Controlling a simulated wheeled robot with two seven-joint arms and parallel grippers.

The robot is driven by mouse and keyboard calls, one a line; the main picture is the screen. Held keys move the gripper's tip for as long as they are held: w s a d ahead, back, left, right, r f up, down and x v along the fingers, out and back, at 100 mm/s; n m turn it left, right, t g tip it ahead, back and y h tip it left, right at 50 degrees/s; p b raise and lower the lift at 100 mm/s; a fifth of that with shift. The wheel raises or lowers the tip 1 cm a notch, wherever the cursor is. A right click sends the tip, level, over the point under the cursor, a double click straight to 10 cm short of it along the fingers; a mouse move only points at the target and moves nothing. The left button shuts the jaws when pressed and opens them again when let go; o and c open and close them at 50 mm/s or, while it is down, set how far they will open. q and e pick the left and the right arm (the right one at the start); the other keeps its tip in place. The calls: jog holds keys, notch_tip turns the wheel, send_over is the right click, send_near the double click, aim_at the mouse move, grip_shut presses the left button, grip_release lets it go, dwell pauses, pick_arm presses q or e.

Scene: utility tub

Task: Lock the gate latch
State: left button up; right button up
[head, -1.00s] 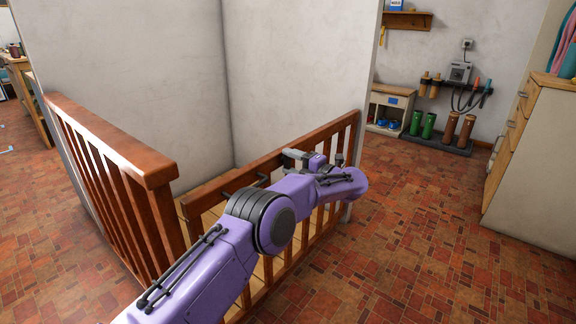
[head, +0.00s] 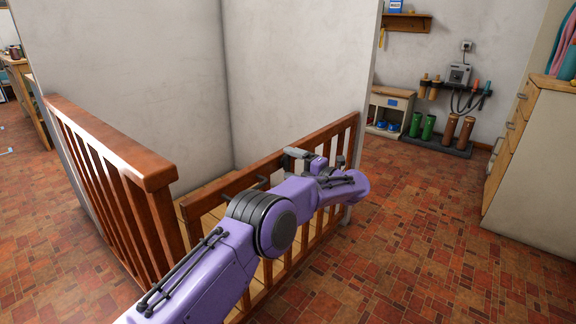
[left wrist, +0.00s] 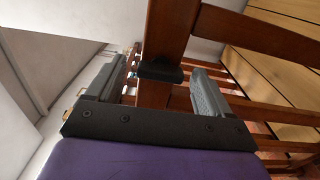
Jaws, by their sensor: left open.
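The brown wooden gate (head: 290,152) runs across the middle of the head view. It also shows in the left wrist view (left wrist: 170,30). My left gripper (head: 303,157) is at its top rail, partly hidden by my own arm. In the left wrist view the gripper (left wrist: 153,90) is open, with its two grey fingers apart on either side of the wood. A small black block (left wrist: 160,72), seemingly the latch, sits on the wood between the fingers. I cannot tell whether a finger touches it. My right gripper is out of view.
A brown railing (head: 110,155) stands at the left, with a white wall (head: 170,80) behind it. Wooden boards lie behind the gate. A drawer cabinet (head: 530,150) stands at the right. The tiled floor (head: 420,250) at the front right is clear.

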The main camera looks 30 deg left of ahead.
pick_arm(q)
jog(key=d+p, duration=0.1)
jog(key=d, duration=0.9)
jog(key=shift+s, duration=0.45)
